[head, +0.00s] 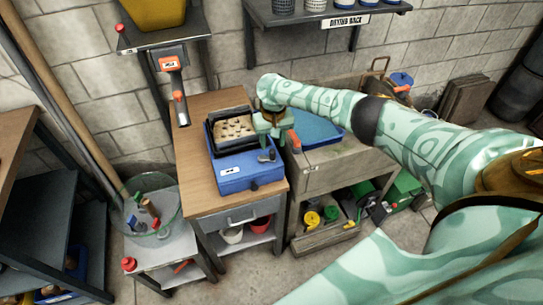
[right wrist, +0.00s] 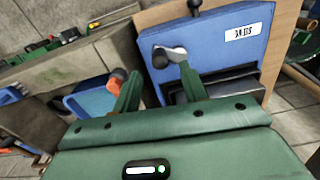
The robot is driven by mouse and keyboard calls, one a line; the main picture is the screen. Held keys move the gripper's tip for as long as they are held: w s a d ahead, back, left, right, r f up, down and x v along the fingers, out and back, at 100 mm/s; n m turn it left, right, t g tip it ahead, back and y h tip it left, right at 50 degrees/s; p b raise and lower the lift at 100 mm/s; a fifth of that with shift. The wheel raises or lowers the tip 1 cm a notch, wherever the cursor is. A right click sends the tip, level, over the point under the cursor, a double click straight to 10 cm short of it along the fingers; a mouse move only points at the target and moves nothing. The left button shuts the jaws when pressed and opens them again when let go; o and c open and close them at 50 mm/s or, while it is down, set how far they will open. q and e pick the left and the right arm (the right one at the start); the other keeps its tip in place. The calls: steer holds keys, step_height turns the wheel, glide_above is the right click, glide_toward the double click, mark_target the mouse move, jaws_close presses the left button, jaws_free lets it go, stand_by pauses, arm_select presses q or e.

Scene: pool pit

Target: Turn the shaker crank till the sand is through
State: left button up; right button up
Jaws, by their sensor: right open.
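The shaker is a blue box (head: 240,172) on the wooden bench, with a dark-framed tray of sand and pebbles (head: 233,127) at its back. Its crank (head: 267,156) is a short metal arm with a dark knob. The right wrist view shows the crank (right wrist: 168,55) on the blue box (right wrist: 222,40). My right gripper (head: 267,138) is above the box's right side, close to the crank. In the right wrist view, my right gripper (right wrist: 158,78) is open, with the crank just beyond and between its fingertips. Contact is not clear. My left gripper is not in view.
A blue tray (head: 317,130) lies right of the shaker, with an orange-red piece (head: 294,141) near my gripper. A glass bowl (head: 152,207) stands on a low stand at left. The bench front is clear.

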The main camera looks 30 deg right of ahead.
mark_target(272, 150)
step_height(272, 150, down, 5)
steer(key=shift+f+b, duration=0.1)
steer(key=shift+b, duration=0.85)
jaws_close()
